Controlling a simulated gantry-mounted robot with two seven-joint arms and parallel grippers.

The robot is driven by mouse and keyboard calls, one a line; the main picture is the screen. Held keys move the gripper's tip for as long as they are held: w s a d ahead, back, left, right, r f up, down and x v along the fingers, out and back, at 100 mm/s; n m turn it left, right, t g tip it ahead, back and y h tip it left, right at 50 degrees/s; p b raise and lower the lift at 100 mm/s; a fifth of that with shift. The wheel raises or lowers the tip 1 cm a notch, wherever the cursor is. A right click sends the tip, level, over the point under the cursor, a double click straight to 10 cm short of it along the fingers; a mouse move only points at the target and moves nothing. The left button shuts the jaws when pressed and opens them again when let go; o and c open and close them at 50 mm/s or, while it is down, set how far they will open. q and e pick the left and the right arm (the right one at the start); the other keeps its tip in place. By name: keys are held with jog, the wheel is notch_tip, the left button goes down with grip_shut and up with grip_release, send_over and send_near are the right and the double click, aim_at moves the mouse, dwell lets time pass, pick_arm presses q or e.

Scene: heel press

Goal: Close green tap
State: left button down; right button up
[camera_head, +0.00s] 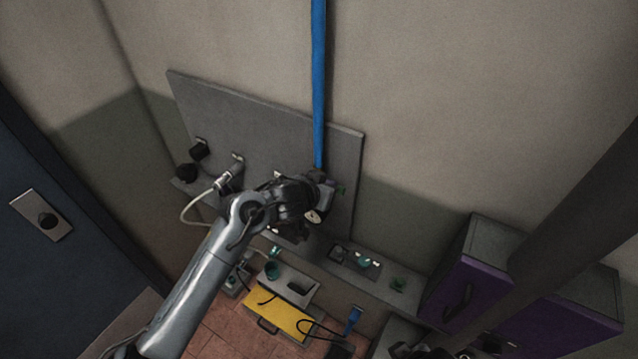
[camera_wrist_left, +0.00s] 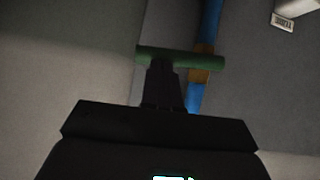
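The green tap handle (camera_wrist_left: 208,62) is a short bar lying nearly level across a blue pipe with a brass-coloured fitting (camera_wrist_left: 201,76) in the left wrist view. In the head view a bit of green (camera_head: 341,189) shows beside my left gripper (camera_head: 318,196), at the lower end of the blue pipe (camera_head: 319,90). In the left wrist view my left gripper (camera_wrist_left: 163,68) has its fingers close together, with the tips at the left part of the green bar. They look shut; contact with the bar is unclear. Dark parts, possibly of my right gripper (camera_head: 488,345), show at the bottom right edge.
A grey panel (camera_head: 260,125) on the wall carries black fittings (camera_head: 198,150) and a pale hose (camera_head: 190,205) left of my arm. Below are a ledge with small items (camera_head: 363,262), a yellow-fronted box (camera_head: 280,314) and purple cabinets (camera_head: 470,290). A dark door (camera_head: 75,250) stands left.

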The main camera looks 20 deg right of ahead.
pick_arm(q)
jog(key=shift+s+d+f+m+t, duration=0.1)
jog(key=shift+s+f+m+t, duration=0.1)
jog(key=shift+m+t, duration=0.1)
jog(key=shift+r, duration=0.1)
dwell(0.5)
jog(key=w+d+r+p+v, duration=0.1)
jog(key=r+p+v, duration=0.1)
jog(key=v, duration=1)
jog(key=shift+a+r, duration=0.25)
jog(key=shift+r, duration=0.15)
jog(key=shift+f, duration=0.1)
